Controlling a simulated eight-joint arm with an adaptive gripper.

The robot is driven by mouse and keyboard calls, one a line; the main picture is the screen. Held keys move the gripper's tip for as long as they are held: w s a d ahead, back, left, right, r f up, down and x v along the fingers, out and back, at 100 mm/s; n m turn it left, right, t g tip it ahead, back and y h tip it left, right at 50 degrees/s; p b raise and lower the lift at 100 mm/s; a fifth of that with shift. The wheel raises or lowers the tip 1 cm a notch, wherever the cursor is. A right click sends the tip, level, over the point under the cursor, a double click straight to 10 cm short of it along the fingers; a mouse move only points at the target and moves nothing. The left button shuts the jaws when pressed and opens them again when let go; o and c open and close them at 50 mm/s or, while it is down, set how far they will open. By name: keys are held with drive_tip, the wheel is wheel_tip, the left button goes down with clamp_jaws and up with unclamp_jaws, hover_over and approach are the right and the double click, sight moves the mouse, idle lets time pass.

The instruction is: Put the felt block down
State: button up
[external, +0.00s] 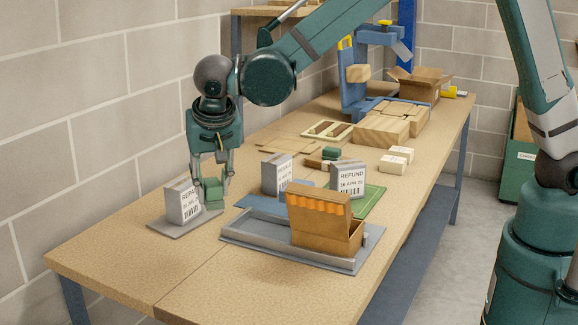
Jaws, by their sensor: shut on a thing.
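My gripper (210,183) points down and is shut on a green felt block (213,193). The block is beside the right side of the grey block-shaped sign (184,203) whose label seems to read REPAIR. That sign stands on a flat grey mat (178,230). The felt block is low over or on the right part of this mat; I cannot tell whether it touches. Other dark green pieces (331,153) lie in the middle of the table.
A second sign (276,175) stands on a blue mat (247,202); a REFUND sign (348,180) stands by a green mat (373,197). A grey tray (258,238) holds an open cardboard box (325,235). Wooden blocks (381,131) lie farther back. The front table (120,255) is clear.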

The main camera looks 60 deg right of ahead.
sight(213, 205)
drive_tip(key=shift+f, duration=2.5)
drive_tip(key=shift+f, duration=0.15)
drive_tip(key=shift+f, duration=3)
drive_tip(key=shift+f, duration=1.85)
drive_tip(key=shift+f+b, duration=0.2)
drive_tip(key=shift+b, duration=0.1)
drive_tip(key=o, duration=0.9)
